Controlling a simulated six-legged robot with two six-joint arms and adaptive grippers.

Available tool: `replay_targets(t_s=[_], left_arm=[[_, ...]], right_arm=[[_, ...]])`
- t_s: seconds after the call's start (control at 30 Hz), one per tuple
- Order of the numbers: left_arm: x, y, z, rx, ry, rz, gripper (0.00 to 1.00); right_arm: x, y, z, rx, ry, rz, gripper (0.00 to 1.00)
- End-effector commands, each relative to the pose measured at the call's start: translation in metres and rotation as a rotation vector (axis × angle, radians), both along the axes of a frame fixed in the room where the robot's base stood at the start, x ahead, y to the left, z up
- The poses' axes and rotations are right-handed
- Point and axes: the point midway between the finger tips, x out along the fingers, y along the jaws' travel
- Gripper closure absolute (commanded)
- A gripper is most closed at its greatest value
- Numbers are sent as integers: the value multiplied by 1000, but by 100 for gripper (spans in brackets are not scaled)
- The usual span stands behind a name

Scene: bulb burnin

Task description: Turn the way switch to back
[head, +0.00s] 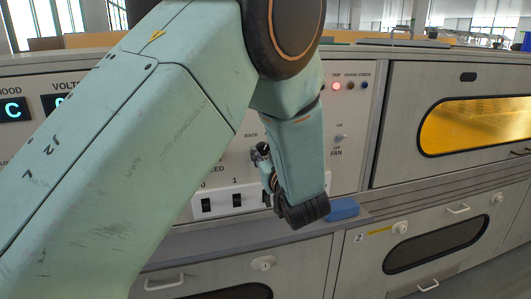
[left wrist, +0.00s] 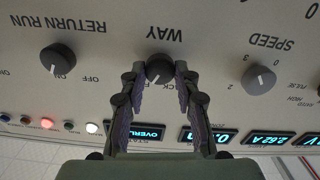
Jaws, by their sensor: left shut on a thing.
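The way switch (left wrist: 159,67) is a dark round knob beside the upside-down word WAY in the left wrist view. A small pale mark on it points toward the bottom of that picture, slightly left. My left gripper (left wrist: 161,73) is shut on this knob, one finger on each side. The fingers partly cover the lettering around the knob, including a label ending in "ACK". In the head view my left gripper (head: 263,154) is at the panel just below the word BACK, and my arm hides most of the knob. My right gripper is in neither view.
The speed knob (left wrist: 259,80) and the return run knob (left wrist: 58,60) flank the way switch. Lit displays (left wrist: 208,136) and indicator lamps (left wrist: 47,123) line the panel. A row of rocker switches (head: 237,200) and a blue block (head: 343,208) are near my left wrist.

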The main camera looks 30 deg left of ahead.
Motion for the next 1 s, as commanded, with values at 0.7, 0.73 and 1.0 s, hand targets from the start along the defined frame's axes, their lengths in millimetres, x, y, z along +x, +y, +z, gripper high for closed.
replay_targets(t_s=[0.7,0.73,1.0], left_arm=[[-1,1,0,-402,-479,2,100],[-1,1,0,-418,-499,2,100],[-1,2,0,-545,-647,1,100]], right_arm=[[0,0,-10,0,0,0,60],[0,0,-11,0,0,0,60],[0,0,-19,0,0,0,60]])
